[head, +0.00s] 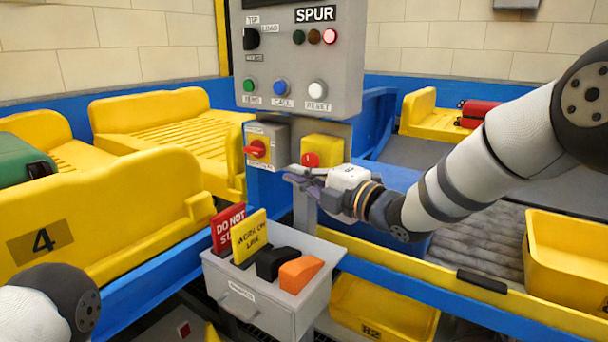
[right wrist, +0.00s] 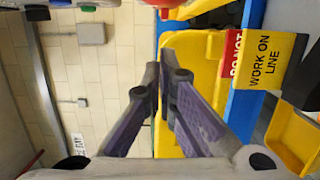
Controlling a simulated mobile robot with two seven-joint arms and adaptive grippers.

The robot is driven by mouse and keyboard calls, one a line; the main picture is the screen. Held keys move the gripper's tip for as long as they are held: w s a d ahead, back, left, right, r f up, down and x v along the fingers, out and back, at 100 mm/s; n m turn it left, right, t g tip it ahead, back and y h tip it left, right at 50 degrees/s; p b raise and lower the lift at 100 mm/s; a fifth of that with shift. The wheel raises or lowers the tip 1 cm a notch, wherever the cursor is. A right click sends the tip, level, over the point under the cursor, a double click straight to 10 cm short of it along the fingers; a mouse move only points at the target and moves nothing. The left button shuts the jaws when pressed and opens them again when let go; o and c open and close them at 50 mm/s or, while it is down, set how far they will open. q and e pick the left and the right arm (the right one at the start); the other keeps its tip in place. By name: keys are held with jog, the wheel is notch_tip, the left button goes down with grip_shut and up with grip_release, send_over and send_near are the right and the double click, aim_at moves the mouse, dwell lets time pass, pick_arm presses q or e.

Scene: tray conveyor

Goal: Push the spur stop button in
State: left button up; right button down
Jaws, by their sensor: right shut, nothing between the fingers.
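The spur stop button (head: 310,160) is a red knob on a yellow box (head: 322,150) below the grey panel marked SPUR (head: 305,60). A red shape (right wrist: 165,4) at the top edge of the right wrist view looks like this button, cut off by the frame. My right gripper (head: 290,175) is shut and empty. In the head view its fingertips are just below and left of the button; I cannot tell how far in front. In the right wrist view the fingers (right wrist: 166,75) meet with nothing between them. My left gripper is out of view.
A red rotary switch (head: 256,149) sits left of the button. A grey bin (head: 265,305) with red and yellow signs and black and orange items stands below. Yellow trays (head: 90,235) line the left, and a yellow crate (head: 565,260) is at right.

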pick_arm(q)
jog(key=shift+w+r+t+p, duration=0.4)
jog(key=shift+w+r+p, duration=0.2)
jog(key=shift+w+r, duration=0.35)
pick_arm(e)
jog(key=v, duration=0.9)
jog(key=shift+s+d, duration=0.25)
jog(key=shift+s, duration=0.1)
